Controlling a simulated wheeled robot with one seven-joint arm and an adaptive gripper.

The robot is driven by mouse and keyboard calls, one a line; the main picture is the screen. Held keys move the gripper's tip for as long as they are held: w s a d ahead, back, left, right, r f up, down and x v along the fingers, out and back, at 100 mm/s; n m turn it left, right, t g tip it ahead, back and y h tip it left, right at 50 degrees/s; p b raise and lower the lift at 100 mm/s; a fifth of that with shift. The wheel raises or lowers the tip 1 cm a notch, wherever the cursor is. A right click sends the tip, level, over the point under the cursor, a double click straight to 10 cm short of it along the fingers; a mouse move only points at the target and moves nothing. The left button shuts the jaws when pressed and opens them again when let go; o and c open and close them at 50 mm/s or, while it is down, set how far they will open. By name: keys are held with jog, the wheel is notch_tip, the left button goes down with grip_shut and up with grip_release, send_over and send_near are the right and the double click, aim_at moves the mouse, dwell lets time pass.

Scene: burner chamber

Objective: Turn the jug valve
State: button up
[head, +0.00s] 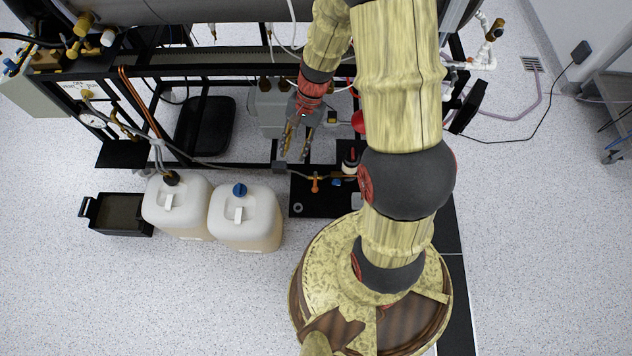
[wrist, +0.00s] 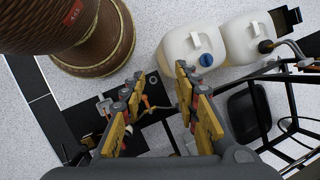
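Two white jugs stand on the floor, one with a blue cap (head: 245,218) and one with a dark cap and hose (head: 177,207). They also show in the wrist view, the blue-capped one (wrist: 190,50) nearer the fingers. A small orange-handled valve (head: 315,184) sits on a thin line right of the jugs, over a black plate; an orange part that looks like it (wrist: 146,101) shows between my fingers in the wrist view. I cannot tell for sure that this is the jug valve. My gripper (head: 295,152) is open and empty, pointing down beyond the valve; it also shows in the wrist view (wrist: 159,78).
A black frame (head: 130,75) with pipes and hoses surrounds my gripper. A red-topped bottle (head: 350,160) stands close to the valve. A black bin (head: 118,215) sits left of the jugs. The floor in front of the jugs is clear.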

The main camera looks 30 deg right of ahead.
jog(key=w+d+f+m+y, duration=0.1)
jog(key=w+d+f+m, duration=0.15)
jog(key=f+m, duration=1.05)
jog(key=m+t+h, duration=0.3)
jog(key=m+h, duration=0.1)
jog(key=m, duration=1.5)
send_near(315, 183)
jog(key=f+b, duration=0.1)
jog(key=f, duration=0.1)
jog(key=f+b, duration=0.1)
jog(key=f, duration=0.2)
jog(key=w+f+b, duration=0.1)
jog(key=f, duration=0.2)
jog(key=shift+a, duration=0.35)
jog(key=shift+c, duration=0.3)
grip_shut()
